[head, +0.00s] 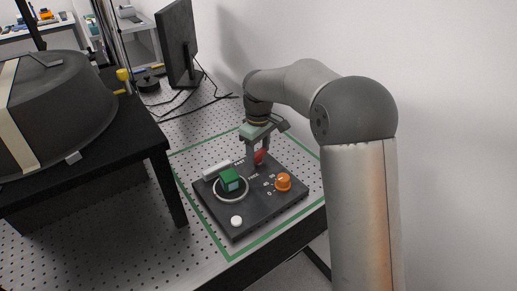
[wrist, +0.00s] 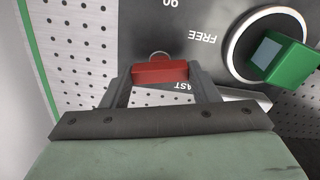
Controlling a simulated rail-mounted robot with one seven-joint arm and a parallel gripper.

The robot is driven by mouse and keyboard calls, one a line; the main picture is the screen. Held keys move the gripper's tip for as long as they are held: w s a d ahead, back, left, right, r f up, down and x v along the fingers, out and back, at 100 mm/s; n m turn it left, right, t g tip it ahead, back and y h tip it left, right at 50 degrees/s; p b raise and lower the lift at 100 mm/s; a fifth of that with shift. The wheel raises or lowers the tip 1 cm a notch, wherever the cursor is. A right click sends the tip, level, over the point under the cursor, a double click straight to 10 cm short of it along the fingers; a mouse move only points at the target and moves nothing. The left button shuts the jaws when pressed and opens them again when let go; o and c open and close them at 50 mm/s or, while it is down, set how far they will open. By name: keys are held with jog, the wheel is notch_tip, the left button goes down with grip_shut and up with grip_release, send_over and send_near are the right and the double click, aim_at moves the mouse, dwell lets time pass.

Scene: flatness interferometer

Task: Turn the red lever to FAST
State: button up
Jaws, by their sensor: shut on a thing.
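The red lever (head: 260,157) stands at the back edge of the black control panel (head: 238,222). In the wrist view the red lever (wrist: 160,73) shows as a red bar lying crosswise between my fingers, beside a round metal pivot. My gripper (head: 257,150) reaches down from above and is shut on the lever; its fingers (wrist: 161,80) sit at the bar's two ends. The FREE label (wrist: 203,37) is up and right of the bar. The FAST label (wrist: 184,87) is just below the bar's right part, its first letter hidden by it or a finger.
A green block (head: 231,180) sits in a white ring on the panel, left of the lever. An orange knob (head: 283,182) and a white button (head: 236,221) are also on it. A black table (head: 150,140) with a dark dome stands left; a monitor (head: 177,42) stands behind.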

aim_at(258, 152)
jog(key=m, duration=0.5)
jog(key=shift+r+m, duration=0.1)
jog(key=shift+m, duration=0.2)
jog(key=m, duration=0.5)
jog(key=shift+m, duration=0.3)
jog(key=o, duration=1)
notch_tip(258, 152, up, 17)
jog(key=shift+r, duration=0.2)
